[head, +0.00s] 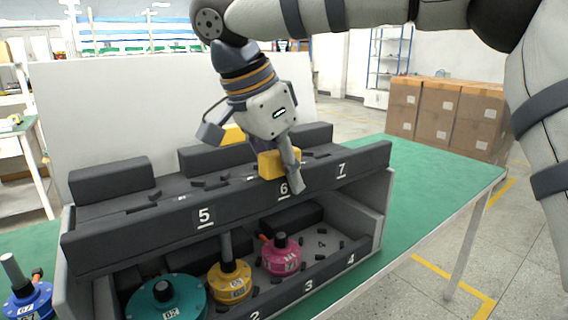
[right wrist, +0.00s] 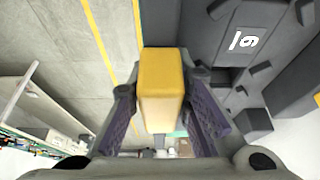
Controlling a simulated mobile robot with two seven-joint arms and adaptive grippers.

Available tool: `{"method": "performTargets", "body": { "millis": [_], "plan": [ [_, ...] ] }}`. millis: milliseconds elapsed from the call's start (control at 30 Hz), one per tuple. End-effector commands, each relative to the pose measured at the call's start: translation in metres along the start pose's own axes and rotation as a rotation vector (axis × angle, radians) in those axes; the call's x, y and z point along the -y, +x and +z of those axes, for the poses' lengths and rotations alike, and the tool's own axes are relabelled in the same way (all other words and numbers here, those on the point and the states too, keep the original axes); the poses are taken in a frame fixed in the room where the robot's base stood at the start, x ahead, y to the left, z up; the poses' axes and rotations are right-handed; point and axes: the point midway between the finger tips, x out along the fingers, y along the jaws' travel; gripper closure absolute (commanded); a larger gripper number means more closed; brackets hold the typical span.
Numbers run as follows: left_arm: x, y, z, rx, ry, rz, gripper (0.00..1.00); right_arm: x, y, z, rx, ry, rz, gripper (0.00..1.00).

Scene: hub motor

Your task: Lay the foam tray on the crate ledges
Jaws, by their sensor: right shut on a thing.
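The dark grey foam tray (head: 225,210), marked 5, 6 and 7 on its front, spans the top of the grey crate (head: 372,205). I cannot tell whether it touches the crate ledges, which it hides. My right gripper (head: 282,170) is shut on the tray's yellow front grip block (head: 272,165), near the 6. In the right wrist view the yellow block (right wrist: 162,88) sits between the two fingers, beside the tray (right wrist: 205,35). Another yellow block (head: 232,134) shows behind the gripper. My left gripper is out of view.
Below the tray, the crate holds a teal motor (head: 160,307), a yellow motor (head: 230,290) and a magenta motor (head: 281,262). A blue motor (head: 30,300) stands left of the crate. The green table (head: 440,178) is clear at right. Cardboard boxes (head: 440,120) stand behind.

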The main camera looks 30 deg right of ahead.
Motion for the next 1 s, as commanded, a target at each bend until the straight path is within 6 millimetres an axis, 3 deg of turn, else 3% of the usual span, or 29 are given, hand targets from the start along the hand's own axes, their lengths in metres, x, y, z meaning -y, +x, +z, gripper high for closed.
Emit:
{"method": "performTargets", "body": {
  "millis": [700, 1000],
  "plan": [
    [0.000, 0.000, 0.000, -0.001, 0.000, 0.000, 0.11, -0.001, 0.085, 0.035, 0.000, -0.002, 0.002, 1.00],
    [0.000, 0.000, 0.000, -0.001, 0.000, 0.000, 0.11, -0.001, 0.098, 0.041, 0.001, -0.001, 0.000, 1.00]
  ]
}}
